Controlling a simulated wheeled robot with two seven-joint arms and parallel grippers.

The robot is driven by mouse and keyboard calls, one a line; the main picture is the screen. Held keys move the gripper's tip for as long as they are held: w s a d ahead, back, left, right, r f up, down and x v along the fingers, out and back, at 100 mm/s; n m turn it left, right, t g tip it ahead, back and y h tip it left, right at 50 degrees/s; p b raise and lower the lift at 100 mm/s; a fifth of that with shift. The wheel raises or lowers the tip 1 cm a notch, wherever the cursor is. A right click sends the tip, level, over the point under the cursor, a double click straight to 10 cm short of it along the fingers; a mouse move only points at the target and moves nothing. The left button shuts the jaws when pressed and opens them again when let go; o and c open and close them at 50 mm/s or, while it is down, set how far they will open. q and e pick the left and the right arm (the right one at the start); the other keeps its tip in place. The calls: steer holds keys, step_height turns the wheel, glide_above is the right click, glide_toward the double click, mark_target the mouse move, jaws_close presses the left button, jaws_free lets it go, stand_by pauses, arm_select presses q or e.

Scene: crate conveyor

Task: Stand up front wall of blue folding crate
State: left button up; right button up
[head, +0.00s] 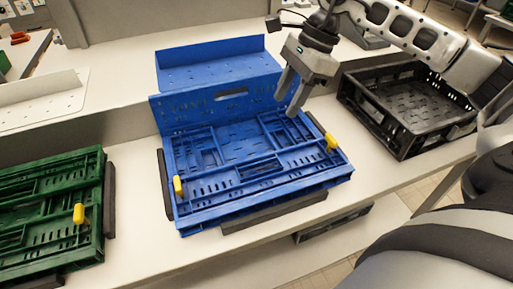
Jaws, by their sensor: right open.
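The blue folding crate (262,205) sits in the middle of the bench. Its far wall (195,112) stands up, with a slot near its top. The other walls lie folded over the floor of the crate, with yellow latches at the left (178,186) and right (330,142). My right gripper (287,104) is open and empty, pointing down over the right end of the far wall and covering part of it. I cannot tell whether its fingers touch the wall. My left gripper is not in view.
A folded green crate (90,235) lies at the left. A black crate (350,99) stands at the right. A blue angled plate (210,62) is behind the blue crate. Dark guide bars (272,213) border the blue crate. Another dark crate (333,222) is below the bench.

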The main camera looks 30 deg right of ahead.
mark_target(257, 159)
steer(key=x, duration=0.5)
steer(key=p+x, duration=0.1)
steer(key=x, duration=0.9)
steer(key=shift+a, duration=0.25)
jaws_close()
